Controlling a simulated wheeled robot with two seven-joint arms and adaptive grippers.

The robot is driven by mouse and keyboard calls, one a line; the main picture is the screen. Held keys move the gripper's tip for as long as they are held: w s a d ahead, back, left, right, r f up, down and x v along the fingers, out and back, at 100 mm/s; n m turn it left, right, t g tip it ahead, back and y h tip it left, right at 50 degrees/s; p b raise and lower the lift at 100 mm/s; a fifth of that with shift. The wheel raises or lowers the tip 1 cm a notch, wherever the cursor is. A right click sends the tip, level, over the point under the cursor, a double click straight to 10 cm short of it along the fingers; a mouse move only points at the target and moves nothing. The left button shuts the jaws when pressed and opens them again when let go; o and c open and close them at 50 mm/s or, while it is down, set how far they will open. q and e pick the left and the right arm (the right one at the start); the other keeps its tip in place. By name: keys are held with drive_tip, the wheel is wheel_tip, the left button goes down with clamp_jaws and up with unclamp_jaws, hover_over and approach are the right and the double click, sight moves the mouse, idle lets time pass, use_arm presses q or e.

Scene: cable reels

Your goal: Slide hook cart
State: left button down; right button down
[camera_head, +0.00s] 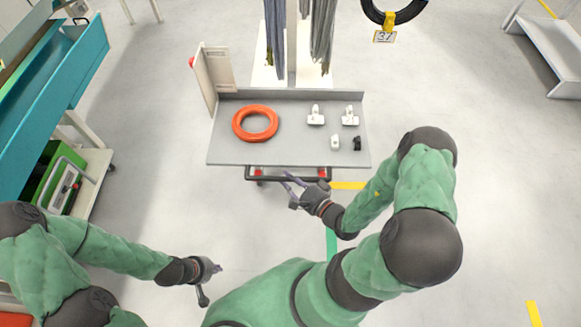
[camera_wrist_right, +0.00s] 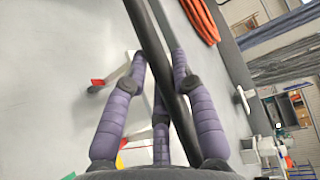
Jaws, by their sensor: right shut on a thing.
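The hook cart (camera_head: 225,153) has a grey top, with a pale post and hanging grey cables at its far side. Its dark handle bar (camera_head: 262,179) runs along the near edge and crosses the right wrist view (camera_wrist_right: 150,38) diagonally. My right gripper (camera_head: 293,183) is at this handle; in the right wrist view its purple fingers (camera_wrist_right: 160,62) are shut around the bar. My left gripper (camera_head: 208,290) hangs over bare floor at lower left, apart from the cart; its finger opening is unclear.
An orange cable ring (camera_head: 237,130) and several small white and black parts lie on the cart top. A teal workbench (camera_head: 78,75) stands at left. A black reel tagged 37 (camera_head: 384,37) hangs at top right. Floor right of the cart is clear.

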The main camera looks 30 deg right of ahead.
drive_tip(key=shift+s+a, duration=0.45)
drive_tip(key=shift+s, duration=0.25)
drive_tip(key=c, duration=1)
unclamp_jaws()
drive_tip(key=shift+d, duration=0.1)
drive_tip(key=v, duration=1.1)
drive_tip(key=shift+s, duration=0.4)
drive_tip(key=shift+d+r, duration=0.1)
